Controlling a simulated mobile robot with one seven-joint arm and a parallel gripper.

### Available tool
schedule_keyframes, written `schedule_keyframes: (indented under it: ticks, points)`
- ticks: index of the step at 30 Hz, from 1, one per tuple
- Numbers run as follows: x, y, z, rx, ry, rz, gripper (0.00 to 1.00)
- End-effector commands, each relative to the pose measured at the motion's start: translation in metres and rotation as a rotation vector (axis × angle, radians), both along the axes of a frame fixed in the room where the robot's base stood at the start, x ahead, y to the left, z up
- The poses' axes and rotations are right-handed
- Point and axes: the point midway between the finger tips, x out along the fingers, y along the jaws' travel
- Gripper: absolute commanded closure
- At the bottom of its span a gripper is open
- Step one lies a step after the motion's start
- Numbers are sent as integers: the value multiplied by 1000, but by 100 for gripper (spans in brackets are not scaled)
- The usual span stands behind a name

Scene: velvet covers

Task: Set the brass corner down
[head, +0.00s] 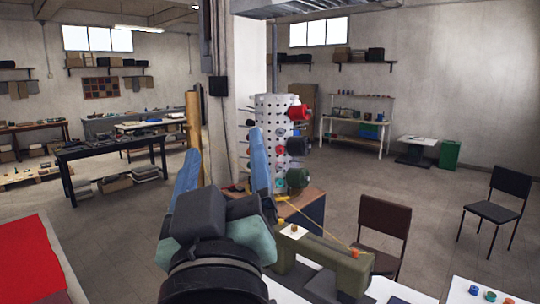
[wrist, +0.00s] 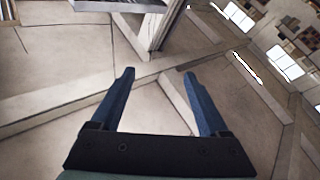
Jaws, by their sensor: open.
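My gripper (head: 225,141) is raised in front of me in the head view, its two blue fingers pointing up and spread apart. In the wrist view my gripper (wrist: 159,73) also shows open, with nothing between the fingers. I cannot make out a brass corner in either view. My gripper and wrist hide part of the work surface below.
An olive sewing machine (head: 325,262) stands close on the right of my wrist. A white pegboard column (head: 280,130) holds coloured spools. A red cloth (head: 35,262) lies at lower left. Two dark chairs (head: 383,222) (head: 499,200) stand right. The floor between is clear.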

Motion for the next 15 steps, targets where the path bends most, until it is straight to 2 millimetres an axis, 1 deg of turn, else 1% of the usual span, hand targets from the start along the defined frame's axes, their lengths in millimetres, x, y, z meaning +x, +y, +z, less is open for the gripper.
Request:
schedule_keyframes:
  ticks: [1, 3, 6, 8, 10, 15]
  points:
    - [-20, -18, 32, 85, -108, 0, 22]
    - [-45, -35, 65, 179, -231, 18, 22]
    - [-73, -49, 93, 262, -350, 47, 22]
    - [-83, -53, 101, 288, -390, 61, 22]
    - [-89, -55, 106, 303, -412, 70, 22]
    - [-90, -56, 107, 307, -415, 72, 22]
